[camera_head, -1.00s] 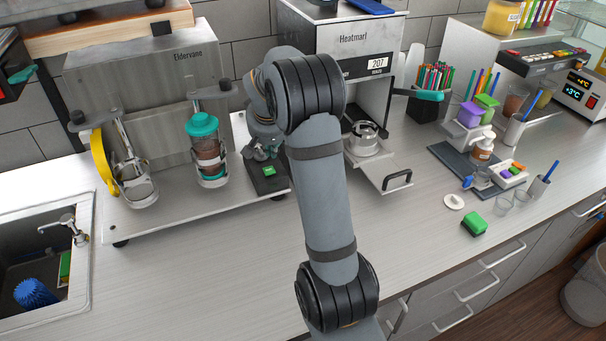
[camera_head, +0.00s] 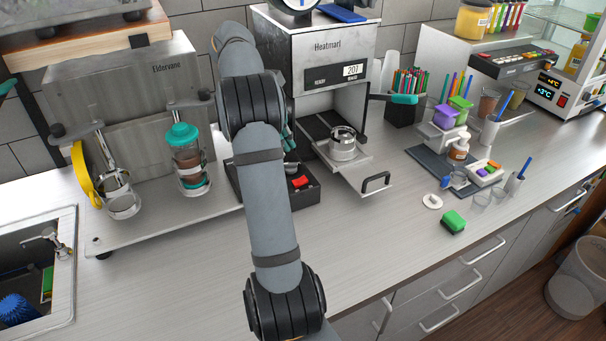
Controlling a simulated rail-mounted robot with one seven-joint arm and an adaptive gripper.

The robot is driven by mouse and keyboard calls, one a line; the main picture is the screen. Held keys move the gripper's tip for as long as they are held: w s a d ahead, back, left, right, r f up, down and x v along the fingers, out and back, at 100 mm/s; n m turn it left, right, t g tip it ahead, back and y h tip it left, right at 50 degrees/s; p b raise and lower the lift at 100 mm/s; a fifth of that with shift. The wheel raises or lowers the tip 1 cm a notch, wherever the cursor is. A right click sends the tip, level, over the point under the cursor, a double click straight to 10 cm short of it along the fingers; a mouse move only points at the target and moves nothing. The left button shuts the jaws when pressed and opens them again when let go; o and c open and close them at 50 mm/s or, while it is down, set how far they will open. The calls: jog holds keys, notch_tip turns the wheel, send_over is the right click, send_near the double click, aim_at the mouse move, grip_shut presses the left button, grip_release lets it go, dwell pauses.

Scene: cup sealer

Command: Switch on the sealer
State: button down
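The sealer (camera_head: 325,50) is a grey metal box labelled Heatmarl, with a small display reading 207. Its lower drawer (camera_head: 357,176) is pulled out, with a black handle and a round metal holder (camera_head: 342,144) on it. A black control box (camera_head: 310,197) sits on the counter to the sealer's left, with a red button (camera_head: 300,181) showing. The rest of the box is behind my arm, and no green button shows now. My gripper is mostly hidden behind my arm; only a small part may show just above the box, and its fingers cannot be made out.
A machine labelled Eldervane (camera_head: 120,100) with two cup holders stands left of my arm. A sink (camera_head: 35,265) is at the far left. The front counter is clear.

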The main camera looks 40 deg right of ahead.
aim_at(300, 181)
jog(key=p+x, duration=0.1)
jog(key=x, duration=1.3)
